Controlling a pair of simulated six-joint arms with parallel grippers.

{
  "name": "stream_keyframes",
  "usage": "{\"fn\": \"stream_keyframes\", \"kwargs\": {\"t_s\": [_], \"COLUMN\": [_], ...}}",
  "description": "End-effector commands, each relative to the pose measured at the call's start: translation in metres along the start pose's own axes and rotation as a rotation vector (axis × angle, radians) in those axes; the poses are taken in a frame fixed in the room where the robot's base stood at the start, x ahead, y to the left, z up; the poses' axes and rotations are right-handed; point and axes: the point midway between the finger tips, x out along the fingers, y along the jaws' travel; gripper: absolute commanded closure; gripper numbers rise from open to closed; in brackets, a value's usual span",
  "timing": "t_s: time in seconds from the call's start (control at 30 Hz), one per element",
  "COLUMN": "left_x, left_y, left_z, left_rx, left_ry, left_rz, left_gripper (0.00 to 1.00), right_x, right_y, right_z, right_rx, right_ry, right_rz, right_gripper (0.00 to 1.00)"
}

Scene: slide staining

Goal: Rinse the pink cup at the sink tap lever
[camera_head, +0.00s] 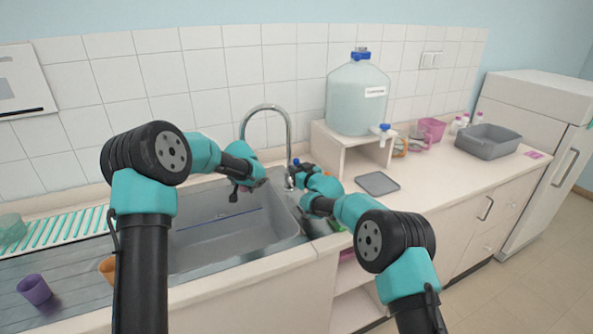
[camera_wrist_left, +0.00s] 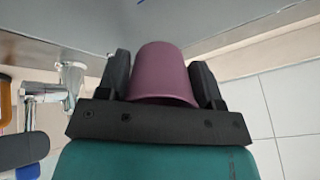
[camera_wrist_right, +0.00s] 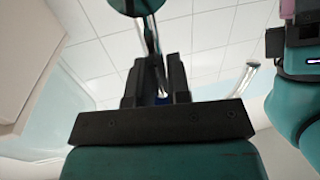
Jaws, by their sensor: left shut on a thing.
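The pink cup (camera_wrist_left: 163,72) is between the fingers of my left gripper (camera_wrist_left: 160,75) in the left wrist view. In the head view my left gripper (camera_head: 242,188) is over the sink (camera_head: 215,235), left of the tap's base, and its own parts mostly hide the cup. The chrome tap (camera_head: 289,125) arches above; its body also shows in the left wrist view (camera_wrist_left: 45,93). My right gripper (camera_head: 298,173) is at the tap's base by the blue-marked lever (camera_head: 296,161). Its fingers (camera_wrist_right: 155,75) stand close together; whether they grip the lever is unclear.
A purple cup (camera_head: 34,290) and an orange cup (camera_head: 107,268) stand left on the draining area. A large water container (camera_head: 357,97) sits on a white stand (camera_head: 349,148) behind right. A grey pad (camera_head: 377,184) and a grey basin (camera_head: 488,141) lie on the right counter.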

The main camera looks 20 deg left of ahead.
Motion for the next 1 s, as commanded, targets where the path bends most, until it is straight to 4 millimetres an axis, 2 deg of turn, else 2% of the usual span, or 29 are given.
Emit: {"fn": "stream_keyframes", "kwargs": {"t_s": [0.03, 0.23, 0.67, 1.0], "left_x": [0.000, 0.000, 0.000, 0.000], "left_y": [0.000, 0.000, 0.000, 0.000], "left_z": [0.000, 0.000, 0.000, 0.000], "left_rx": [0.000, 0.000, 0.000, 0.000], "left_ry": [0.000, 0.000, 0.000, 0.000], "left_rz": [0.000, 0.000, 0.000, 0.000], "left_gripper": [0.64, 0.64, 0.64, 0.64], "right_x": [0.001, 0.001, -0.005, -0.039], "right_y": [-0.001, -0.001, 0.000, 0.000], "right_z": [-0.007, -0.005, -0.002, -0.003], "right_rx": [-0.005, -0.002, 0.001, 0.002], "right_ry": [0.010, 0.008, 0.002, 0.002], "right_rz": [-0.001, -0.001, -0.001, -0.001], "right_gripper": [0.78, 0.59, 0.59, 0.59]}}
